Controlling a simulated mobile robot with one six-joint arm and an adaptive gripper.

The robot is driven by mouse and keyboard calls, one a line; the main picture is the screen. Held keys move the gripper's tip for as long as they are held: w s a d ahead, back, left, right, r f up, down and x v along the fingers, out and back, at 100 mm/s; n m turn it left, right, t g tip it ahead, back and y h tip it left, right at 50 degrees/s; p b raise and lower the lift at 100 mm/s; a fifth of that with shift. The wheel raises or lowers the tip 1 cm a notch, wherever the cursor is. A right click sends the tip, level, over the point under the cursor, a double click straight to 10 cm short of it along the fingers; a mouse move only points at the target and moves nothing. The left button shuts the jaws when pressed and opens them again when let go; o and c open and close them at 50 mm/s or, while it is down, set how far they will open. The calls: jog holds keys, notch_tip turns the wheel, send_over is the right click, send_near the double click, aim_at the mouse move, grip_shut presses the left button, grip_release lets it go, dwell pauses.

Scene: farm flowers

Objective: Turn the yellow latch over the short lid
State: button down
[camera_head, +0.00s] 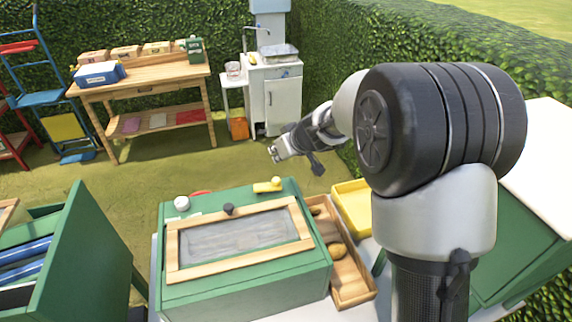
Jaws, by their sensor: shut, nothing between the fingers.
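The yellow latch (268,186) lies on the back right part of the green box's top, behind the framed lid. The short lid (240,238) has a pale wooden frame with a grey panel and lies flat on the green box (250,289). A dark round knob (228,208) stands at the lid's back edge. My gripper (273,154) is shut and empty, in the air beyond the box and above the latch in the picture, apart from it. My arm reaches in from the right.
A wooden tray (357,290) and a yellow tray (351,205) stand right of the box. A white round item (181,203) is at the box's back left. A green bin (82,248) stands at left. A wooden workbench (143,84) and white cabinet (273,97) stand behind, with open grass before them.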

aim_at(267, 186)
jog(key=shift+a+f, duration=0.1)
jog(key=x, duration=0.9)
jog(key=shift+w+a+f, duration=0.1)
jog(key=shift+w+f, duration=0.05)
jog(key=shift+w, duration=0.05)
jog(key=shift+f, duration=0.3)
jog(key=shift+s+d+f+b, duration=0.15)
jog(key=shift+s+d+b, duration=0.35)
jog(key=shift+s, duration=0.3)
jog(key=shift+s+d+f+b, duration=0.15)
jog(key=shift+s+d+b, duration=0.3)
jog(key=shift+s, duration=0.3)
